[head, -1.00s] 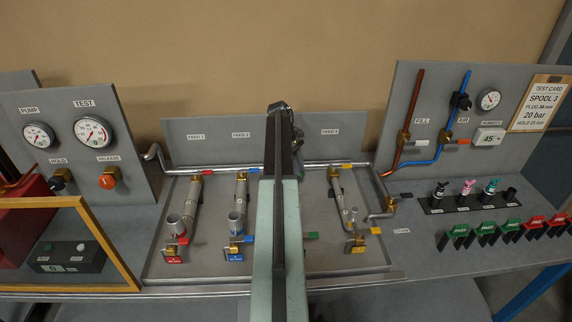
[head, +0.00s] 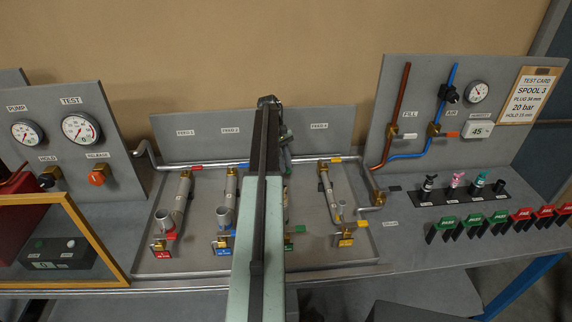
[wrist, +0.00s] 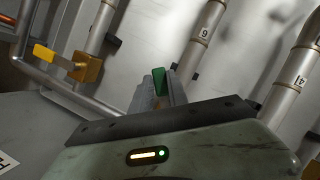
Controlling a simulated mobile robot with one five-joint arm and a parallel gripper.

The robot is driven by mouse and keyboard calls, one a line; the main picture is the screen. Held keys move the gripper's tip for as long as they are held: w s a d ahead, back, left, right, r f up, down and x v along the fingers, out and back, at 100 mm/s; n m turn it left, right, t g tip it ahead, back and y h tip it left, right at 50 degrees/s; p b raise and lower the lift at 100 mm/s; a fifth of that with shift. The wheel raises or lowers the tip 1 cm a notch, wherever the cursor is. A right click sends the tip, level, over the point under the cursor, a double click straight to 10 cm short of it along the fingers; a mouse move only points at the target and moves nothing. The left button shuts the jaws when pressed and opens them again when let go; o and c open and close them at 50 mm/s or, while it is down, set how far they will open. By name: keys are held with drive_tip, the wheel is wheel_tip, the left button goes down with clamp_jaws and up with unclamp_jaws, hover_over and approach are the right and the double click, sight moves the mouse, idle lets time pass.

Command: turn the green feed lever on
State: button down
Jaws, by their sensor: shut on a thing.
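In the wrist view my gripper (wrist: 163,92) is shut on a small green lever (wrist: 158,79), whose end shows between the two grey fingers. The lever's valve body is hidden there by my fingers and wrist. In the head view my arm covers the upper part of the third feed line, so the held lever and fingertips cannot be seen. A second green lever (head: 298,229) shows lower down, just right of my arm. A yellow lever (wrist: 43,53) on a brass valve (wrist: 87,68) stands to the left in the wrist view, apart from my gripper.
The feed panel's tray (head: 190,263) carries parallel grey pipes. Red (head: 196,168) and yellow (head: 335,160) upper levers flank my arm. Gauges stand at left, including the test gauge (head: 80,128). A right panel (head: 515,80) holds copper and blue pipes above a row of green and red clips.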

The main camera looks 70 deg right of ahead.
drive_tip(key=c, duration=1.3)
unclamp_jaws()
drive_tip(key=shift+w, duration=0.25)
drive_tip(key=shift+s, duration=0.15)
drive_tip(key=p+v, duration=0.7)
drive_tip(key=shift+d+r, duration=0.15)
drive_tip(key=shift+r, duration=0.2)
